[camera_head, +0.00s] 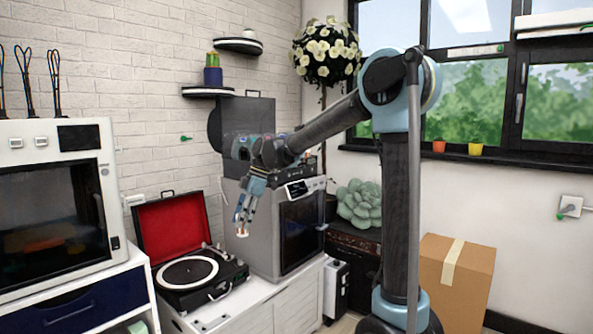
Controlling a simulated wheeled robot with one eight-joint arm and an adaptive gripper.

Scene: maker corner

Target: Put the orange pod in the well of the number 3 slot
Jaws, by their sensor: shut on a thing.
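My gripper (243,222) points downward in front of the grey box-shaped machine, to the right of the open record player. Its fingers are shut on a small pale thing (242,234) with an orange tint at their tips. It is too small here to tell surely whether this is the orange pod. It is held in the air, apart from the surface below. I cannot make out a number 3 slot or its well in this view.
The record player (190,272) with its red-lined lid raised stands on a white cabinet (262,318). The grey machine (280,230) stands close behind the gripper. A large white machine (52,130) is at left, a cardboard box (480,283) at right.

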